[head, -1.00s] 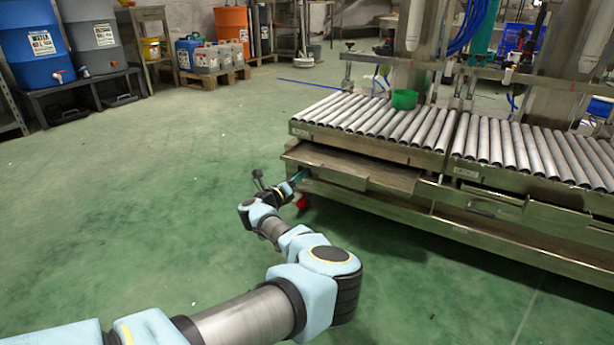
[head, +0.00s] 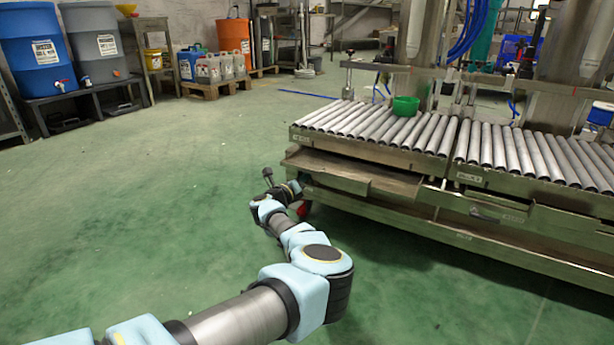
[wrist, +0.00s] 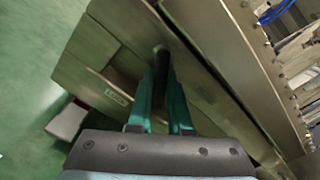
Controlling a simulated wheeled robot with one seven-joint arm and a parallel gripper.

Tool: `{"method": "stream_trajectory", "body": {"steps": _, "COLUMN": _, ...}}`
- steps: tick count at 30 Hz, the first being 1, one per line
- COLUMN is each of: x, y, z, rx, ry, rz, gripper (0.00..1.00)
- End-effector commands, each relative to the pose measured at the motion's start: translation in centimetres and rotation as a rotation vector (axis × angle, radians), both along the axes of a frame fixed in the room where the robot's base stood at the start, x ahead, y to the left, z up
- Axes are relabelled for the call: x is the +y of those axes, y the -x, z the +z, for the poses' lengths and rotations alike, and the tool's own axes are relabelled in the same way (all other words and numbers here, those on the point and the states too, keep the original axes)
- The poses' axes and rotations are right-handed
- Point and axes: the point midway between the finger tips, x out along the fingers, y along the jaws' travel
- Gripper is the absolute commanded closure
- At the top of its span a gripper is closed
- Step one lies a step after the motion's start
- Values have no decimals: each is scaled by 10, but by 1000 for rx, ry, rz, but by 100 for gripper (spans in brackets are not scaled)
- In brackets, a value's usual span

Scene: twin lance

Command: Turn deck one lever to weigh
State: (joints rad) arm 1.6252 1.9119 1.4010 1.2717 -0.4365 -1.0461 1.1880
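Deck one appears to be the left roller deck (head: 375,122), on a steel frame; its small front label is too blurred to read surely. In the wrist view a dark, round-topped bar (wrist: 160,58), which looks like the lever, stands against the steel front panel (wrist: 110,55). My gripper (wrist: 161,88) has its two teal fingers on either side of this bar, with a narrow dark gap between them. I cannot tell whether they touch it. In the head view my gripper (head: 298,188) is at the frame's left front corner; its fingers and the lever are hardly visible there.
A second roller deck (head: 540,152) adjoins on the right. A lower steel shelf (head: 400,212) juts out along the front. The green floor (head: 150,210) to the left is clear. Drums and jugs stand far back.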

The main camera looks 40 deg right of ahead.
Motion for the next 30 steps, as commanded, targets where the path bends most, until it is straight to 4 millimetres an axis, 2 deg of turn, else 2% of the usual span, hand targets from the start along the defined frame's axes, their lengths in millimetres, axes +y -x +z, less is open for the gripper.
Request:
{"method": "stream_trajectory", "body": {"steps": 1, "x": 0, "y": 0, "z": 0, "rx": 0, "ry": 0, "rz": 0, "gripper": 92}}
{"method": "stream_trajectory", "body": {"steps": 3, "x": 0, "y": 0, "z": 0, "rx": 0, "ry": 0, "rz": 0, "gripper": 100}}
{"method": "stream_trajectory", "body": {"steps": 20, "x": 0, "y": 0, "z": 1, "rx": 15, "ry": 5, "rz": -1, "gripper": 100}}
{"method": "stream_trajectory", "body": {"steps": 30, "x": -1, "y": 4, "z": 10, "rx": 183, "ry": 50, "rz": -1, "gripper": 100}}
